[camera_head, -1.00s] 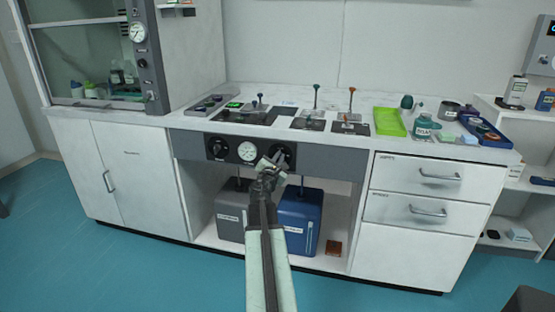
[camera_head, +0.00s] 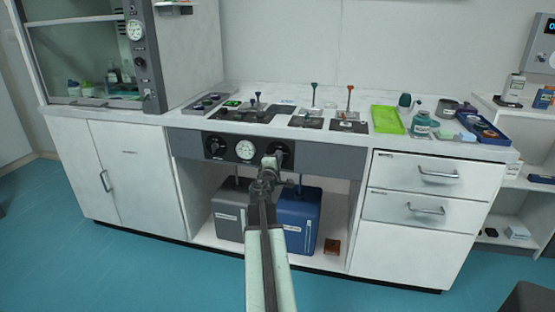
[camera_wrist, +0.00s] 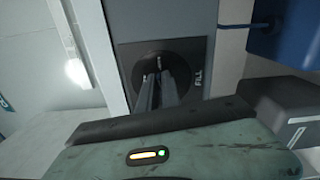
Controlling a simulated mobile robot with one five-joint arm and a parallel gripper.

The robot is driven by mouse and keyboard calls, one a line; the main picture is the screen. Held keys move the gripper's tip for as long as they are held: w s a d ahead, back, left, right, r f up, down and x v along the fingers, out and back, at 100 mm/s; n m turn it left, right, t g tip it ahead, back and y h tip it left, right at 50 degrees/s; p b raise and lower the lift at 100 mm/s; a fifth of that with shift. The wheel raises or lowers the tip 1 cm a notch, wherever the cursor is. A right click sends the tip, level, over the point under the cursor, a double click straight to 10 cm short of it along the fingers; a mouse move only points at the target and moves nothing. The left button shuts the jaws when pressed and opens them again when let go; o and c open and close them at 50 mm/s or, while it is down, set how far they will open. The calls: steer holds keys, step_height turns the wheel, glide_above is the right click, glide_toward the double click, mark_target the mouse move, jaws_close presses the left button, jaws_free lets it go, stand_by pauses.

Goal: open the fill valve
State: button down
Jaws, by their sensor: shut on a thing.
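The fill valve is a round black knob (camera_wrist: 150,66) on a dark panel plate marked FILL in the wrist view. In the head view it is the right-hand knob (camera_head: 284,149) on the grey panel under the worktop, partly behind my gripper. My gripper (camera_head: 272,162) reaches up to it from the front. In the wrist view both fingers of my gripper (camera_wrist: 160,82) extend onto the knob and are shut on its handle. The fingers hide part of the handle, so its exact angle is hard to tell.
A round white gauge (camera_head: 246,150) and another black knob (camera_head: 215,147) sit left on the same panel. A grey container (camera_head: 230,211) and a blue container (camera_head: 299,220) stand on the shelf below. Drawers (camera_head: 412,205) are at the right. The floor in front is clear.

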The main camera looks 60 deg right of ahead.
steer(key=shift+s+d+m, duration=0.1)
steer(key=shift+s+m, duration=0.05)
steer(key=shift+m, duration=0.75)
steer(key=c, duration=1.6)
jaws_free()
steer(key=shift+o, duration=0.2)
steer(key=v, duration=0.7)
steer(key=shift+a, duration=0.4)
